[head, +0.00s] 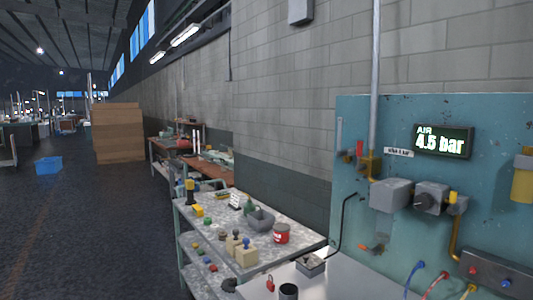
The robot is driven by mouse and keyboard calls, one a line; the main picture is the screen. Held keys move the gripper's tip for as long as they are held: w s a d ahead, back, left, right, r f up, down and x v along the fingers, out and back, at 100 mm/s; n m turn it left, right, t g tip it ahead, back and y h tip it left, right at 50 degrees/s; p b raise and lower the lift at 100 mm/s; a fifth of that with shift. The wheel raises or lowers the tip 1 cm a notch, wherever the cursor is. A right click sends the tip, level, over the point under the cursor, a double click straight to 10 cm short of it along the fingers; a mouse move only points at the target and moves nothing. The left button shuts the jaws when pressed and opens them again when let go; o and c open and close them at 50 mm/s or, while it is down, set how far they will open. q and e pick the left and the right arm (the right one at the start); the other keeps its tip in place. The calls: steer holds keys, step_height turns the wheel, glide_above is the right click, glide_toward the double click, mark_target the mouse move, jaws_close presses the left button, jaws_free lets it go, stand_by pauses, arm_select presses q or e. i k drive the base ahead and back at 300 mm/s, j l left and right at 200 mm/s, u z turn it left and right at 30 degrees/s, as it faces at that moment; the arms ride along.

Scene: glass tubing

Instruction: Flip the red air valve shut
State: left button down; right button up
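A small red lever (360,148) stands upright beside a brass valve body (370,166) on the teal wall panel (352,115), at the foot of a vertical grey pipe (376,70). A green-lit display (443,140) on the panel reads "AIR 4.5 bar". A small white label (399,153) sits between valve and display; its text is too small to read surely. Neither of my grippers shows in the head view.
Grey boxes (391,194), a yellow-brass pipe (455,235) and an orange-handled fitting (375,247) project from the panel below. A cluttered steel cart (300,238) stands left of it. The floor at far left has open room.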

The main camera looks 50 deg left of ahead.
mark_target(359, 167)
steer(key=u, duration=1.1)
steer(key=i+j, duration=0.15)
steer(key=j, duration=0.25)
steer(key=i+j, duration=0.15)
steer(key=j, duration=0.25)
steer(key=i+j, duration=0.2)
steer(key=j, duration=0.15)
steer(key=i+j+z, duration=0.1)
steer(key=j, duration=0.3)
steer(key=i+j, duration=0.2)
steer(key=j, duration=0.2)
steer(key=i+j, duration=0.15)
steer(key=j, duration=0.25)
